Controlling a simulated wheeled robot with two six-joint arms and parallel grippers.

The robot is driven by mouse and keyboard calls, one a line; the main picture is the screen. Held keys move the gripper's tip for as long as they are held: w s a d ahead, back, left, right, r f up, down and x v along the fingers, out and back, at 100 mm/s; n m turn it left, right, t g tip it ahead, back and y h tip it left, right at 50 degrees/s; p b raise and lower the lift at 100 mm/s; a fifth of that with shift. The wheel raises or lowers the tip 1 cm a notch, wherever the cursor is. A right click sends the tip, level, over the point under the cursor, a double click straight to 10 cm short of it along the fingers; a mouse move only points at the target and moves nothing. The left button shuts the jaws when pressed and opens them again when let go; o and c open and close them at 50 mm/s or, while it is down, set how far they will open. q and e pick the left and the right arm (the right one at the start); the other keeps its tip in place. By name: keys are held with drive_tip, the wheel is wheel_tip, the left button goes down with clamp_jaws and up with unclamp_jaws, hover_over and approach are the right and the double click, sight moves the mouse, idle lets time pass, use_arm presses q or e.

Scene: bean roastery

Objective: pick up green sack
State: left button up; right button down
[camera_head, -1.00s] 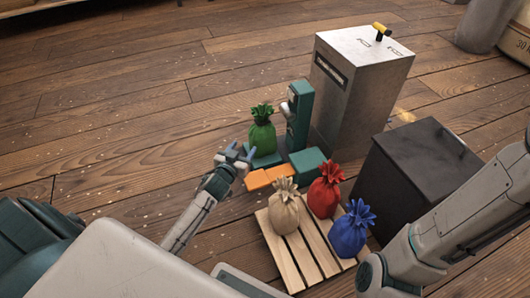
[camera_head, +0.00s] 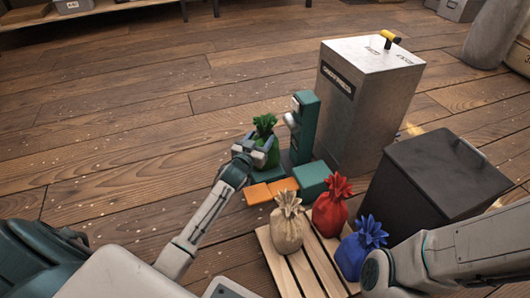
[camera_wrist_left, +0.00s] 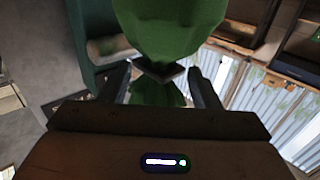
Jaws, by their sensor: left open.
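The green sack (camera_head: 267,148) stands upright on a low teal base beside a teal upright device. My left gripper (camera_head: 258,149) is at the sack, with its fingers on either side of it. In the left wrist view the green sack (camera_wrist_left: 170,28) fills the top middle, and its tied neck lies between the two fingers of my left gripper (camera_wrist_left: 165,82). The fingers are open, with gaps visible beside the neck. My right arm shows at the right edge, but its gripper is out of view.
A wooden pallet (camera_head: 283,270) holds a beige sack (camera_head: 287,225), a red sack (camera_head: 331,208) and a blue sack (camera_head: 358,250). The teal device (camera_head: 303,128), a tall metal cabinet (camera_head: 362,110) and a dark bin (camera_head: 430,185) stand to the right. The floor at left is clear.

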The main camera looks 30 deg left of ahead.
sight(263, 133)
use_arm(q)
drive_tip(key=w+b, duration=0.1)
drive_tip(key=w, duration=0.2)
drive_tip(key=shift+w+r+b, duration=0.15)
drive_tip(key=shift+r+b, duration=0.05)
drive_tip(key=shift+b, duration=0.2)
drive_tip(key=shift+w, duration=0.4)
drive_tip(key=shift+r, duration=0.15)
clamp_jaws()
idle(0.5)
drive_tip(key=shift+r, duration=0.1)
